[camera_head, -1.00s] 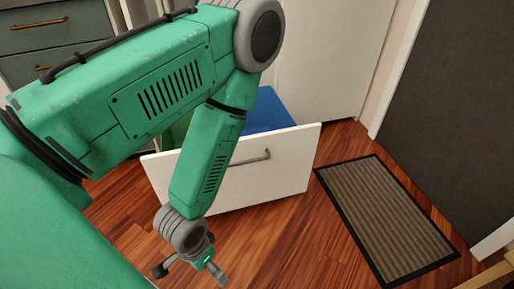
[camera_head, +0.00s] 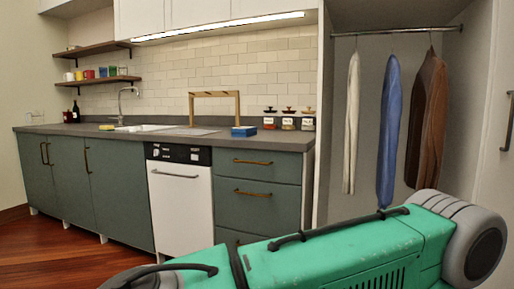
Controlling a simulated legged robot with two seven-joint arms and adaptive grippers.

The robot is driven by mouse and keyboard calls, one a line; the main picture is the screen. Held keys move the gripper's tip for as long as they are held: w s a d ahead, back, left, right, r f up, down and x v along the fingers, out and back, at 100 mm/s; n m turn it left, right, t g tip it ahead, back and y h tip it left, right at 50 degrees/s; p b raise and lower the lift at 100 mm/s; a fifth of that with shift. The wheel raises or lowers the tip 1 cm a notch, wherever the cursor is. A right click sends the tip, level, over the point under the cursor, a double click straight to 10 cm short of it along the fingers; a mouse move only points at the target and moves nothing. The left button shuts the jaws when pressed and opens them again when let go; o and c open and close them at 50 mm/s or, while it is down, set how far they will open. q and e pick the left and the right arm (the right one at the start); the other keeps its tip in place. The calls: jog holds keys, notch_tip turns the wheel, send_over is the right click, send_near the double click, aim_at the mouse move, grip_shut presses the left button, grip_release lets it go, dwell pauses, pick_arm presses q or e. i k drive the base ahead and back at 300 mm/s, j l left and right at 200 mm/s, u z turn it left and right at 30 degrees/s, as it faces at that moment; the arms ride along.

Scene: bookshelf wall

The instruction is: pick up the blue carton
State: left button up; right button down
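A small low blue box (camera_head: 244,131) lies on the grey countertop (camera_head: 285,142), right of the sink and near the front edge. It is the most carton-like blue thing in view, but it is too small to tell for sure. A green arm link of mine crosses the bottom right of the view. Neither of my grippers is in view.
A wooden rack (camera_head: 238,94) and several lidded jars (camera_head: 288,123) stand by the blue box. A tap (camera_head: 121,103) rises at the sink. Clothes (camera_head: 389,130) hang in the open wardrobe at right. Floor (camera_head: 50,250) shows clear at lower left.

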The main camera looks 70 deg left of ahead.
aim_at(250, 134)
jog(key=j+u, duration=0.1)
jog(key=u, duration=1.6)
